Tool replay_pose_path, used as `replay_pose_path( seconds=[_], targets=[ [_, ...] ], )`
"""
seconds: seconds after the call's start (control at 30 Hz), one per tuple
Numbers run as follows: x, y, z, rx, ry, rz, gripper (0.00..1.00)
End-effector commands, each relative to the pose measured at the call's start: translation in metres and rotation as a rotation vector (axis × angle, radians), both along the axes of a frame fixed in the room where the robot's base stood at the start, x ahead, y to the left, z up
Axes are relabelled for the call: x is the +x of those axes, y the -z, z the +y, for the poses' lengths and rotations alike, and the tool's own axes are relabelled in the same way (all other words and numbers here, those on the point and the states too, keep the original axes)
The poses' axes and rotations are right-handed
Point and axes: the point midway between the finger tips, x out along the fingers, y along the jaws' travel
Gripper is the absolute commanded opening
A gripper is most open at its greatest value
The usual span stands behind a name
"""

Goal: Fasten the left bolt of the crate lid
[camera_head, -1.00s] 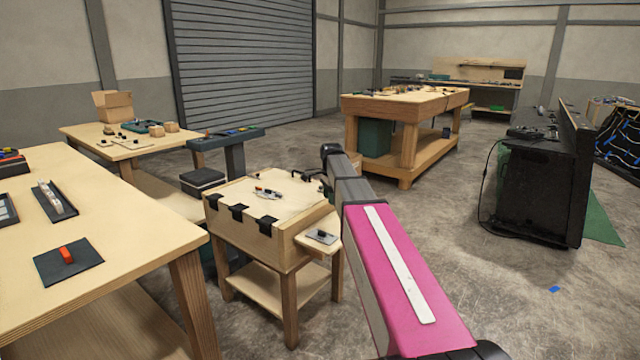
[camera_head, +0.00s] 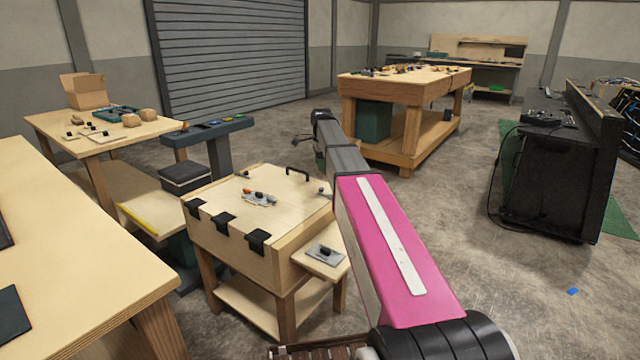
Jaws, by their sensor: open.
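The wooden crate (camera_head: 232,246) stands on legs at centre left, its lid (camera_head: 225,193) lying closed. Black hinges line the lid's near edge and a black handle (camera_head: 297,172) stands at its far edge. One small dark fitting (camera_head: 245,174) is near the lid's far left corner and another (camera_head: 322,190) is near its right edge. They may be the bolts; whether either is fastened is too small to tell. My gripper (camera_head: 301,139) is small and partly hidden at the arm's far end. It appears open and empty, beyond the handle and apart from the lid.
A grey plate with small parts (camera_head: 260,199) lies on the lid. A side shelf (camera_head: 322,262) with a small fitting juts from the crate's right. A narrow console (camera_head: 208,132) stands behind left. A worktable (camera_head: 60,230) is at near left.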

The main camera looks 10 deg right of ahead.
Motion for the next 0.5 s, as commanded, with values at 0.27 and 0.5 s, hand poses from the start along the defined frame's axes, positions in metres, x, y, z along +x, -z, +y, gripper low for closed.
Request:
replay_pose_path(
  seconds=[0.27,0.5],
  targets=[
    [-0.001,0.043,0.000,0.000,-0.001,0.003,0.50],
    [0.000,0.081,0.000,0.000,-0.001,0.001,0.50]
  ],
)
